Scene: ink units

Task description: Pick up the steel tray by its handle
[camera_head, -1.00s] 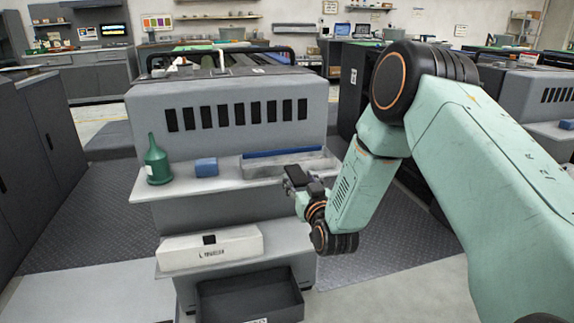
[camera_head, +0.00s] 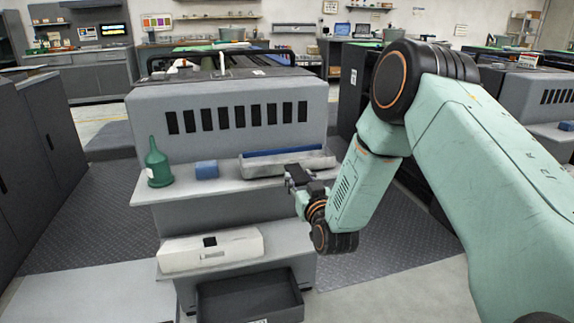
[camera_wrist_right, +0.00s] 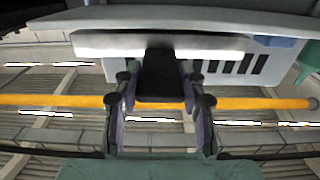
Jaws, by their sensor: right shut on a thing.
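The steel tray (camera_head: 262,168) is a shallow grey metal tray at the right end of the grey machine's upper shelf in the head view. Its dark handle (camera_head: 297,173) sticks out at the front right. My right gripper (camera_head: 292,183) is at that handle. In the right wrist view the gripper (camera_wrist_right: 160,100) has one finger on each side of the black handle (camera_wrist_right: 158,75) and is shut on it. The tray (camera_wrist_right: 100,42) shows just beyond. I cannot tell whether the tray still touches the shelf. My left gripper is not in view.
On the shelf (camera_head: 170,190), left of the tray, stand a small blue box (camera_head: 207,169) and a green bottle (camera_head: 157,165). A blue strip (camera_head: 285,152) lies along the tray's back. A white box (camera_head: 210,250) and an open dark bin (camera_head: 250,300) are below.

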